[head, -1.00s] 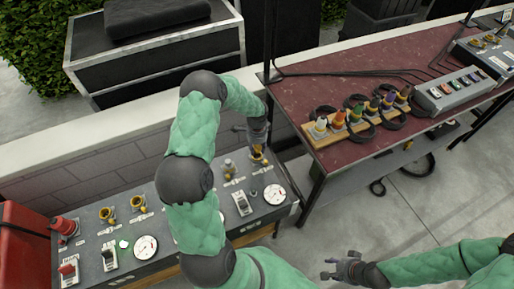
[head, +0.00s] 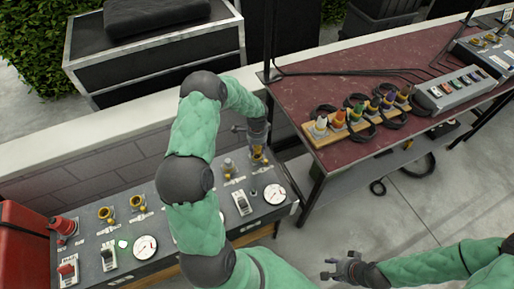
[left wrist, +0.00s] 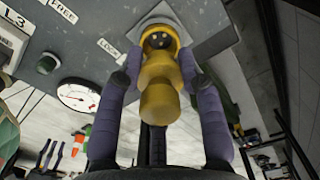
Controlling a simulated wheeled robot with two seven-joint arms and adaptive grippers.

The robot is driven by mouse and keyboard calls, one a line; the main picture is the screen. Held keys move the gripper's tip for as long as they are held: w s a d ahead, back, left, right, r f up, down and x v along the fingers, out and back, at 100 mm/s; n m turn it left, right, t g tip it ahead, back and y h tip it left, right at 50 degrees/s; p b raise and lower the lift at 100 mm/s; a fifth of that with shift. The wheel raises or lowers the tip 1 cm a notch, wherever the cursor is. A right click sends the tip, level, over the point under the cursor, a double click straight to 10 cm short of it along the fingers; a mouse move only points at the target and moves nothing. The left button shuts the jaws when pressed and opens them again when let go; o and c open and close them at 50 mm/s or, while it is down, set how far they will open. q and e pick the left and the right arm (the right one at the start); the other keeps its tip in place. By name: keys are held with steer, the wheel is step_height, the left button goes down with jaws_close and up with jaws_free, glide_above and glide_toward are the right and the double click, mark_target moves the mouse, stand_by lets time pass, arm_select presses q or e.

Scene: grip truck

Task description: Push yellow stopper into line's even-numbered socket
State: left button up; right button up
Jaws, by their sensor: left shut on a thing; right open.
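The yellow stopper (left wrist: 160,100) fills the middle of the left wrist view, between the two purple-grey fingers of my left gripper (left wrist: 163,82), which is shut on it. Its far end lies against or just before a yellow-rimmed socket (left wrist: 158,38) with a dark inside; I cannot tell how deep it sits. In the head view my left gripper (head: 257,148) is at the right end of the dark panel (head: 190,238), over the far-row socket there. My right gripper (head: 345,268) is open and empty, low in the head view, away from the panel.
On the panel, other yellow-ringed sockets (head: 106,213), a capped grey fitting (head: 229,166), white dials (head: 145,246) and a red plug (head: 64,226) stand apart. A red table (head: 330,85) at right holds a row of coloured connectors (head: 340,120). A low wall runs behind the panel.

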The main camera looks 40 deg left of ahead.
mark_target(257, 149)
arm_select(q)
steer(key=shift+f+b, duration=1.15)
steer(key=shift+f, duration=0.45)
stand_by(1.7)
steer(key=shift+r, duration=0.25)
steer(key=shift+r+p, duration=1.45)
steer(key=shift+r, duration=0.35)
steer(key=shift+f, duration=0.15)
steer(key=shift+f+b, duration=0.3)
steer(key=shift+f, duration=0.05)
steer(key=shift+f, duration=0.2)
steer(key=shift+f+b, duration=0.25)
steer(key=shift+b, duration=0.1)
steer(key=shift+f+b, duration=0.3)
steer(key=shift+f, duration=0.15)
stand_by(1.2)
